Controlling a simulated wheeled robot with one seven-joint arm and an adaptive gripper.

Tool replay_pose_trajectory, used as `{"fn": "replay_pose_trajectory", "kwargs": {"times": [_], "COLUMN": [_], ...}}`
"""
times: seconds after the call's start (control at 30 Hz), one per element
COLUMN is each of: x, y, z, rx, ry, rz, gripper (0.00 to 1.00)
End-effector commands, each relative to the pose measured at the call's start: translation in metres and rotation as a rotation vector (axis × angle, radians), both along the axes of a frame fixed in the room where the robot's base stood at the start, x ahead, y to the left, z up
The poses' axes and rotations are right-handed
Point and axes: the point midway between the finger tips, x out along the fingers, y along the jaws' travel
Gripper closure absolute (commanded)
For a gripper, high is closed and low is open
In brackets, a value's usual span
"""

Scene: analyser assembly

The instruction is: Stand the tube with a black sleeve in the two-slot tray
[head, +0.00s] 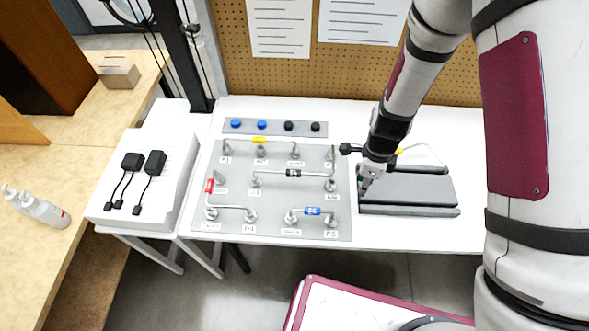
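The tube with a black sleeve (293,173) lies across the middle of the grey panel, its ends at fittings. The two-slot tray (440,211) is dark grey and sits on the white table, right of the panel. My gripper (366,186) points down at the tray's left end, to the right of the black-sleeved tube and apart from it. Its fingers are small and partly dark, so I cannot tell whether they are open or shut. A thin bent tube with a yellow part (400,151) shows behind my wrist at the tray's back; its lower portion is partly hidden.
The grey panel (235,228) also carries tubes with yellow (259,140), red (209,186) and blue (312,211) sleeves. A strip with blue and black caps (275,128) lies behind it. Black adapters (132,161) lie on a white box at left. The table's front strip is clear.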

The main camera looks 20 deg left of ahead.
Motion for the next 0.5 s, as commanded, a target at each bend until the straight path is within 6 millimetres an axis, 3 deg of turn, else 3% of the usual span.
{"fn": "replay_pose_trajectory", "kwargs": {"times": [0.5], "x": [0.011], "y": [0.096], "z": [-0.002], "rx": [0.001], "ry": [-0.001], "rz": [0.130], "gripper": [0.72]}}
